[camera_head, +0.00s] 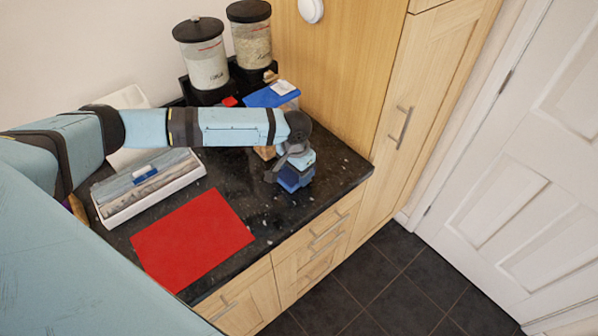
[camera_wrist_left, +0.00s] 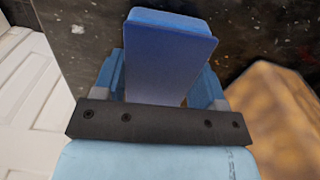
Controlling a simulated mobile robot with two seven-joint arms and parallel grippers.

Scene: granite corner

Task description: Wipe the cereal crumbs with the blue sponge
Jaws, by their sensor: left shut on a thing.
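The blue sponge (camera_head: 294,180) is held at the counter's right part in the head view, and it fills the middle of the left wrist view (camera_wrist_left: 168,55). My left gripper (camera_head: 289,172) points down and is shut on the sponge, with a finger on each side of it. The sponge is at or just above the dark granite counter (camera_head: 270,214); I cannot tell whether it touches. Small pale specks, likely the cereal crumbs (camera_head: 330,178), show on the counter near the sponge, too small to tell apart from the stone's pattern. My right gripper is not in view.
A red mat (camera_head: 193,240) lies at the front left, beside a white box (camera_head: 150,188) with grey contents. Two dispensers (camera_head: 207,65) (camera_head: 252,40) stand at the back. A blue item (camera_head: 268,97) lies behind my arm. A tall wooden cabinet (camera_head: 395,110) bounds the counter's right.

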